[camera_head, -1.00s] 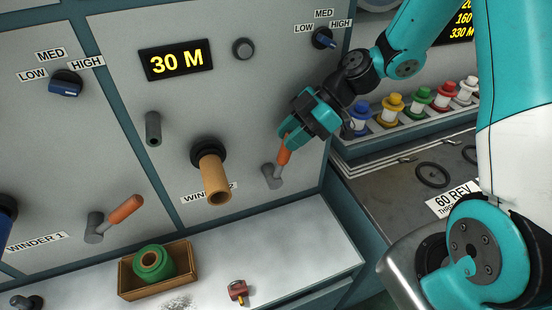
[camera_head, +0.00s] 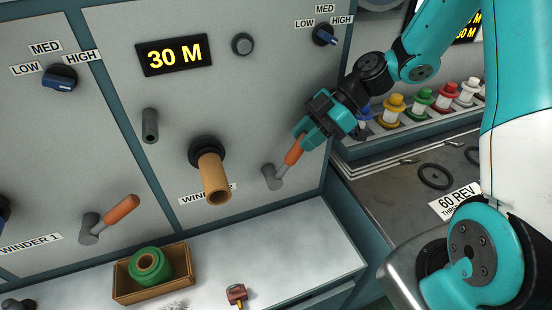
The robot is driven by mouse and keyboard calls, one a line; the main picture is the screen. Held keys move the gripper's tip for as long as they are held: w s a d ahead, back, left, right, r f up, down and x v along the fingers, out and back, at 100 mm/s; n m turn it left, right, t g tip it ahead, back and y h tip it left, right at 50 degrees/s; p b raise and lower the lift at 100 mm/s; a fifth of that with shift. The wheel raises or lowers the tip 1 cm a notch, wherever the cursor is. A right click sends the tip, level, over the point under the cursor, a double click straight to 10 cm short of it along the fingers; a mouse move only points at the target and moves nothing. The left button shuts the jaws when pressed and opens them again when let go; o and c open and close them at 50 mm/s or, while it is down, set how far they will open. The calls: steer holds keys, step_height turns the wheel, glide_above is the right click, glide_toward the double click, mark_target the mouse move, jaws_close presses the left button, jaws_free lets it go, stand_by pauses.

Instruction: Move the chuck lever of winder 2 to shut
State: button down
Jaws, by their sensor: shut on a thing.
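The chuck lever of winder 2 (camera_head: 290,157) has an orange handle on a grey pivot at the lower right of the winder 2 panel. Its handle points up and to the right. My gripper (camera_head: 301,140) is shut on the upper end of this handle, and its fingers hide the tip. The winder 2 chuck (camera_head: 212,178) holds a tan core, left of the lever. The winder 2 label (camera_head: 190,198) is partly covered by the core.
The winder 1 lever (camera_head: 120,209) tilts up and right at the left. A box (camera_head: 153,292) with a green roll and a small red-brown item (camera_head: 237,294) lie on the shelf (camera_head: 290,240). Coloured spools (camera_head: 394,108) stand at the right, behind my arm.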

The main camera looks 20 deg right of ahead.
steer(key=shift+d, duration=0.15)
steer(key=shift+d+f+b, duration=1.2)
steer(key=shift+d+b, duration=0.05)
steer(key=shift+d, duration=0.15)
steer(key=shift+d+f+b, duration=0.35)
steer(key=shift+f+b, duration=0.3)
steer(key=c, duration=0.8)
jaws_free()
steer(key=d+r+p, duration=0.1)
steer(key=r, duration=0.1)
steer(key=d+r+p, duration=0.1)
steer(key=r+p, duration=0.1)
steer(key=d+r+p, duration=0.1)
steer(key=r, duration=0.1)
steer(key=shift+d+r, duration=0.1)
steer(key=shift+d, duration=0.2)
